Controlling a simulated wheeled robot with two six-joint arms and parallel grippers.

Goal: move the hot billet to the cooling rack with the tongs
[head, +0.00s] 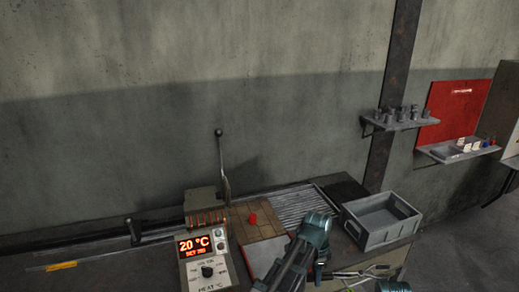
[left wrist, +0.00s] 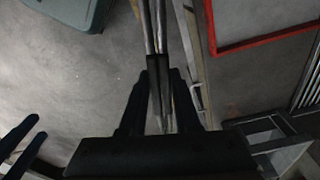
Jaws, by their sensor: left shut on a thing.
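The billet (head: 253,218) is a small bright red-orange block on a tan brick surface, right of the control box. The cooling rack (head: 298,204) appears to be the slatted metal grate just right of it, with no billet on it. My left gripper (head: 319,271) is at the bench's front edge, apart from the billet, and is shut on the metal tongs (head: 345,274). In the left wrist view, the tongs (left wrist: 152,35) run up from between my left fingers (left wrist: 160,95). Their far end is out of that view.
A control box (head: 207,262) reads 20 °C, with an upright lever (head: 222,165) behind it. A grey bin (head: 382,220) stands right of the rack. A red-edged plate (left wrist: 262,47) lies near the tongs. Wall shelves (head: 400,122) hold small parts. The concrete wall fills the back.

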